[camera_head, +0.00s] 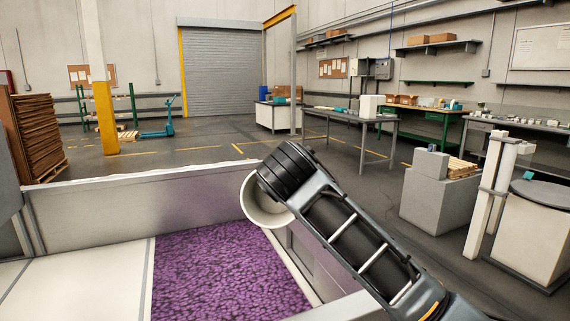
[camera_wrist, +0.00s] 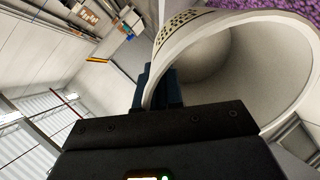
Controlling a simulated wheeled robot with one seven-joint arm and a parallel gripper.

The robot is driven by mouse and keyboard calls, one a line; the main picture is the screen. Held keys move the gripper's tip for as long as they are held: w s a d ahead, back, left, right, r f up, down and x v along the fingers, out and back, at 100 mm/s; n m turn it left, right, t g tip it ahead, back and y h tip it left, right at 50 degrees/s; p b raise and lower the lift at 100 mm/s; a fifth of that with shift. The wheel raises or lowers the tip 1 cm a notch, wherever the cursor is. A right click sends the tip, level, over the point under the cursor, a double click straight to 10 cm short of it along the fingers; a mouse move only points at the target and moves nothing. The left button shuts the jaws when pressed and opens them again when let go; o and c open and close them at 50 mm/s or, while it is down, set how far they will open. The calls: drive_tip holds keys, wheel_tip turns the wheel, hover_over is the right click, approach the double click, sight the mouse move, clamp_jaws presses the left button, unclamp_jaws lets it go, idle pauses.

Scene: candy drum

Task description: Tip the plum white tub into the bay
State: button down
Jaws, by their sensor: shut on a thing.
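The white tub (camera_head: 262,210) is tipped well over on its side, above the far right part of the bay (camera_head: 110,210). In the wrist view the tub (camera_wrist: 245,75) shows its wide round mouth and pale inside, and I see no candy in the part that shows. My gripper (camera_wrist: 160,90) is shut on the tub's wall near the rim. In the head view my wrist hides the fingers and part of the tub. Purple candy (camera_head: 215,272) covers the floor of the bay's right section.
A white, bare section (camera_head: 80,280) lies left of the candy, behind a thin divider. The bay's grey walls stand close around the tub. A white drum (camera_head: 535,235) and a grey block (camera_head: 435,200) stand at the right. Open floor lies beyond.

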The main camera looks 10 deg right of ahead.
idle(0.3)
drive_tip(key=shift+w+d+r+g+p, duration=0.1)
drive_tip(key=shift+w+r+g+p, duration=0.15)
drive_tip(key=shift+p, duration=0.55)
drive_tip(key=shift+g+p, duration=0.25)
drive_tip(key=shift+p, duration=0.55)
drive_tip(key=w+g+p, duration=0.1)
drive_tip(key=g+p, duration=0.1)
drive_tip(key=p, duration=0.2)
drive_tip(key=f+g+y+p, duration=0.1)
drive_tip(key=p, duration=0.3)
drive_tip(key=shift+w+d+f+g+p, duration=0.2)
drive_tip(key=shift+w+f+g+p, duration=0.1)
drive_tip(key=shift+w+g, duration=0.1)
drive_tip(key=shift+w+d+f+g+y, duration=0.15)
drive_tip(key=shift+w+f+g, duration=0.15)
drive_tip(key=shift+f+g, duration=0.25)
drive_tip(key=shift+w+f+g+y, duration=0.15)
drive_tip(key=shift+w+f+g, duration=0.15)
drive_tip(key=shift+g, duration=0.45)
drive_tip(key=shift+r, duration=0.1)
drive_tip(key=shift+r, duration=1.45)
